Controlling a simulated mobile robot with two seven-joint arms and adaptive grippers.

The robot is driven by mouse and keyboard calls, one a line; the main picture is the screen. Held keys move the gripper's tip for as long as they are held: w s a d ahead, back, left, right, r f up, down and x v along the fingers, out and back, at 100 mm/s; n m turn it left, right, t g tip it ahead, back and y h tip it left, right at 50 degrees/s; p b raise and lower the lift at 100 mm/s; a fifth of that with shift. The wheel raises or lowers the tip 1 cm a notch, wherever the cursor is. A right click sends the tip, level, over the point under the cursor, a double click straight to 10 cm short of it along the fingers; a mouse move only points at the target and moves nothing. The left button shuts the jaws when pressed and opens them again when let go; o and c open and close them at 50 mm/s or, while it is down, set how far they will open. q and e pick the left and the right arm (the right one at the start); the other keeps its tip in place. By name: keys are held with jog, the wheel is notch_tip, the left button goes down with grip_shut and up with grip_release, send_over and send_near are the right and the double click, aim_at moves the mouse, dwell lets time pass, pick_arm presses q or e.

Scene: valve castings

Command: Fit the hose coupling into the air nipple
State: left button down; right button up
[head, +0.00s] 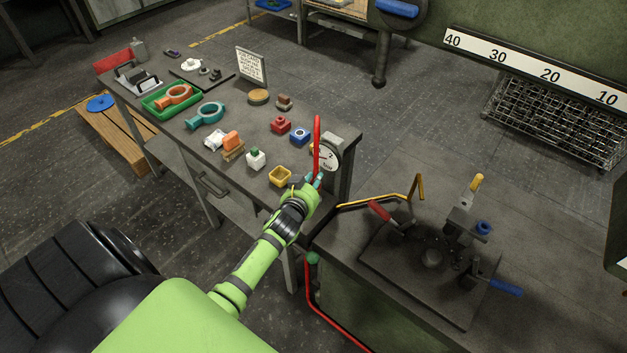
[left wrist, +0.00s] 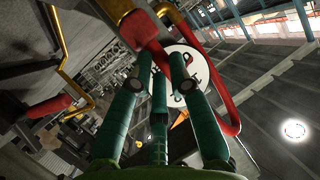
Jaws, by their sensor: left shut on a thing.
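My left gripper (head: 317,180) is at the right end of the long bench, just in front of the round gauge (head: 328,155). In the left wrist view its teal fingers (left wrist: 157,72) are closed on the red hose coupling (left wrist: 150,45), whose far part shows beyond the fingertips. A red hose (head: 317,140) stands up in a loop by the gripper; it also shows in the left wrist view (left wrist: 222,118). A brass-coloured part (left wrist: 116,8), perhaps the air nipple, is close to the coupling's far end. I cannot tell whether they touch or are joined. My right gripper is not in view.
A yellow pipe (head: 375,202) runs right of the gripper, near a dark fixture plate (head: 400,275) with red, yellow and blue handles.

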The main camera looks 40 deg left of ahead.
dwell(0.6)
pick_arm(q)
jog(key=shift+f+b, duration=0.9)
jog(key=shift+f, duration=0.2)
jog(key=c, duration=1.1)
grip_release()
jog(key=shift+r, duration=0.1)
jog(key=v, duration=1.2)
